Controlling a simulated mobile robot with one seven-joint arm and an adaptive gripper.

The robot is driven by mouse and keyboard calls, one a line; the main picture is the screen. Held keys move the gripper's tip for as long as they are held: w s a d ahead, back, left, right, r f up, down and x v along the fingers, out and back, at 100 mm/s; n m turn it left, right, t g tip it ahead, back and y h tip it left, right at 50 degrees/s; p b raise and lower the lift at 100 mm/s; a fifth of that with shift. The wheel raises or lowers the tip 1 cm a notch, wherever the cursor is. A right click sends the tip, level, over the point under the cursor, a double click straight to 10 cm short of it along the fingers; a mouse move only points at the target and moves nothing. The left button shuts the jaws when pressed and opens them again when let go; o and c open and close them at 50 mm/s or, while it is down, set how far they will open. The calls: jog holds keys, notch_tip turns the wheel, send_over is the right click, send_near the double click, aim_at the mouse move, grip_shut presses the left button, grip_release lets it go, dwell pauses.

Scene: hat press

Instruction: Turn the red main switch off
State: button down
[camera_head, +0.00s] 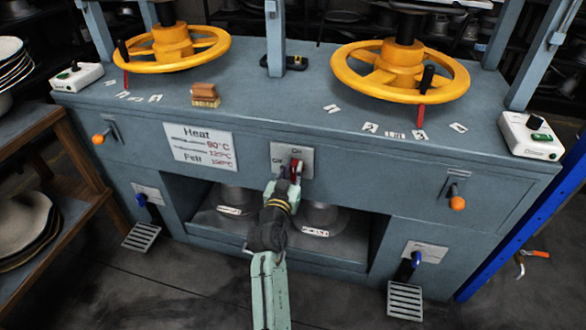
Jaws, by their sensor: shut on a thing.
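The red main switch (296,169) is on a pale plate (306,155) on the front of the blue-grey press, near its middle. Lettering stands on the plate above and to the left of the switch, too small to read with certainty. My gripper (291,178) reaches up from below and is shut on the switch. Its fingers hide the lower part of the switch and some of the plate. I cannot tell the exact angle of the switch lever.
A Heat/Felt sign (200,147) is left of the switch. Orange-knobbed levers (99,139) (457,203) are on both sides. Yellow handwheels (400,70) stand above. An open shelf with metal forms (318,214) lies below. Foot pedals (405,300) are near the floor.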

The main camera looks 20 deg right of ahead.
jog(key=shift+n, duration=0.4)
jog(key=shift+w+a+f+n+p, duration=0.25)
jog(key=shift+a+f+n+p, duration=0.2)
jog(key=shift+n, duration=2.4)
jog(key=shift+w+a+f+n+p, duration=0.2)
jog(key=shift+f+n+p, duration=0.3)
jog(key=shift+n, duration=2.4)
jog(key=shift+w+a+f+n+p, duration=0.3)
jog(key=shift+n+p, duration=0.3)
jog(key=shift+n, duration=2.25)
jog(key=c, duration=1.5)
grip_release()
jog(key=shift+s+a, duration=0.15)
jog(key=v, duration=1.1)
jog(key=shift+s+a, duration=0.25)
jog(key=shift+s, duration=0.05)
